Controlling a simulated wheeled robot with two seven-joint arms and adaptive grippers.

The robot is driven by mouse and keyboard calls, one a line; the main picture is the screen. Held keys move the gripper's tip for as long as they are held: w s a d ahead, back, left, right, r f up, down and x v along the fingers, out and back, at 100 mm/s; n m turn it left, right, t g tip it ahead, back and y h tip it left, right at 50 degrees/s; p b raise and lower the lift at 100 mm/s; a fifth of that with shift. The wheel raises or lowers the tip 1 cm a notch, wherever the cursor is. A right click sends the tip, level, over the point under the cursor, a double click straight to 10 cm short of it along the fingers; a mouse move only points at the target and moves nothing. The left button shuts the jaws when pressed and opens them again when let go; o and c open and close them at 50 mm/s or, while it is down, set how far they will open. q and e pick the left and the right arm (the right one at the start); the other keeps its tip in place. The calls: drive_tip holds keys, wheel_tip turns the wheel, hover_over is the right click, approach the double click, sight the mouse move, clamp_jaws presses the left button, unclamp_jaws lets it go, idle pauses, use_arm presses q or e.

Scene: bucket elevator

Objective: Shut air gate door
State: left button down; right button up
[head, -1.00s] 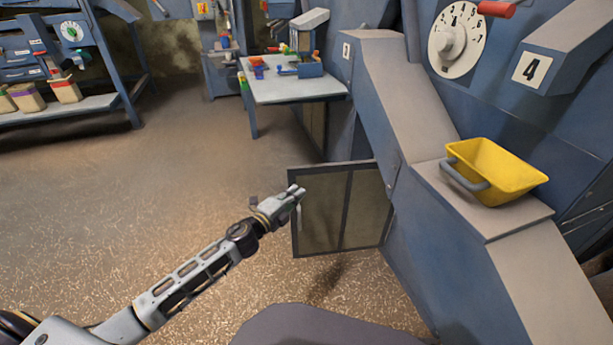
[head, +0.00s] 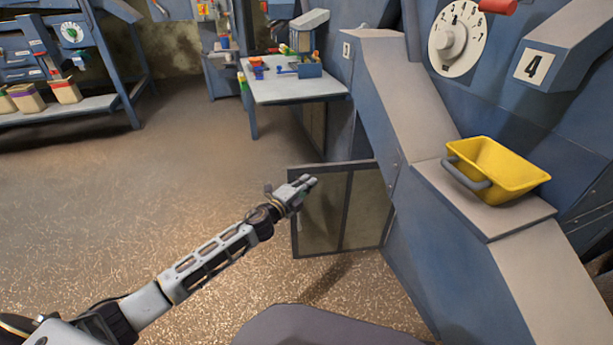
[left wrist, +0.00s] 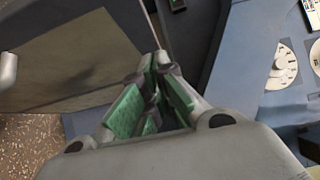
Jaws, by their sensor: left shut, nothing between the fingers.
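The air gate door (head: 364,212) is a dark-framed panel with olive-brown faces, low on the side of the blue machine. It stands swung open, out to the left from the machine. My left gripper (head: 313,181) is shut and empty, in front of the door's upper left part in the head view; I cannot tell whether it touches. In the left wrist view the green-padded fingers (left wrist: 157,75) are together, and the door panel (left wrist: 75,60) fills the upper left. A pale handle (left wrist: 7,68) shows at the left edge there. My right gripper is not in view.
A yellow bucket (head: 507,170) sits on a ledge of the blue machine at right, below a white dial (head: 458,40). A small table (head: 290,88) with coloured items stands behind. A shelf (head: 60,105) stands far left. The floor left of the door is clear.

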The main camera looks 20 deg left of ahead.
sight(315, 167)
use_arm(q)
drive_tip(key=w, duration=0.2)
drive_tip(key=w+a+b, duration=0.1)
drive_tip(key=w, duration=0.1)
drive_tip(key=shift+a, duration=0.2)
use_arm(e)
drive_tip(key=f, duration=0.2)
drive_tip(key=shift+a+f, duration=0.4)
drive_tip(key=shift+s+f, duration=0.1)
use_arm(q)
drive_tip(key=shift+w+a, duration=0.1)
